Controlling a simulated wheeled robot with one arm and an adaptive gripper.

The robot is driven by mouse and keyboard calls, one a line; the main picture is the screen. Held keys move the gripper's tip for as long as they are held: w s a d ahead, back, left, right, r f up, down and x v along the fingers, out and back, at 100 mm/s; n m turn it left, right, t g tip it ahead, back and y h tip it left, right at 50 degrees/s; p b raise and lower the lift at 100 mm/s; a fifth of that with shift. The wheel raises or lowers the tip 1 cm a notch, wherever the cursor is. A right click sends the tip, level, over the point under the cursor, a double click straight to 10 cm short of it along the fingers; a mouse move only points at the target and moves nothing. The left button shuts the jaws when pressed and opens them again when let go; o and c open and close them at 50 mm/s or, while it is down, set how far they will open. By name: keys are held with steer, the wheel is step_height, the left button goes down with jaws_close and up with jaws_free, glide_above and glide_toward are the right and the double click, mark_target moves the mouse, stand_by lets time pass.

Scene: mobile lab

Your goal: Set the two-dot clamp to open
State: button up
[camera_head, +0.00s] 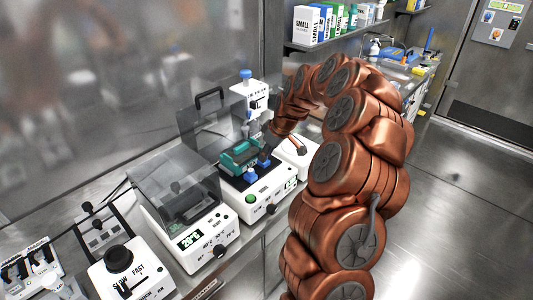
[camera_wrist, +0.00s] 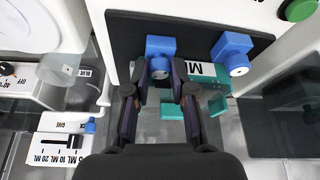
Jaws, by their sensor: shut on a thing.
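Two blue clamps sit on the black top of a white device (camera_head: 232,188) with a raised clear lid. In the wrist view, one blue clamp (camera_wrist: 160,46) is between the fingertips of my gripper (camera_wrist: 159,70), which is shut on it. The other blue clamp (camera_wrist: 232,48) is free, to the right. I cannot make out dots that tell which is the two-dot clamp. A teal rack (camera_head: 240,155) lies on the device beside the clamps. It is partly hidden by my fingers in the wrist view (camera_wrist: 172,111). My gripper also shows in the head view (camera_head: 266,150).
A green button (camera_wrist: 302,9) is on the device near the free clamp. A white device with a shut smoky lid (camera_head: 178,180) stands to its left, with a slow-fast device (camera_head: 125,270) farther left. A blue-topped instrument (camera_head: 246,95) stands behind. Room around the gripper is tight.

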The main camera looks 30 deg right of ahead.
jaws_close()
steer(key=shift+s+d+f+b, duration=0.2)
steer(key=shift+s+b, duration=0.25)
steer(key=shift+b, duration=0.45)
steer(key=shift+s+d+r+b, duration=0.1)
steer(key=shift+s+r+b, duration=0.15)
steer(key=shift+s+b, duration=0.3)
steer(key=o, duration=0.7)
jaws_free()
steer(key=shift+s, duration=0.1)
steer(key=v, duration=1.2)
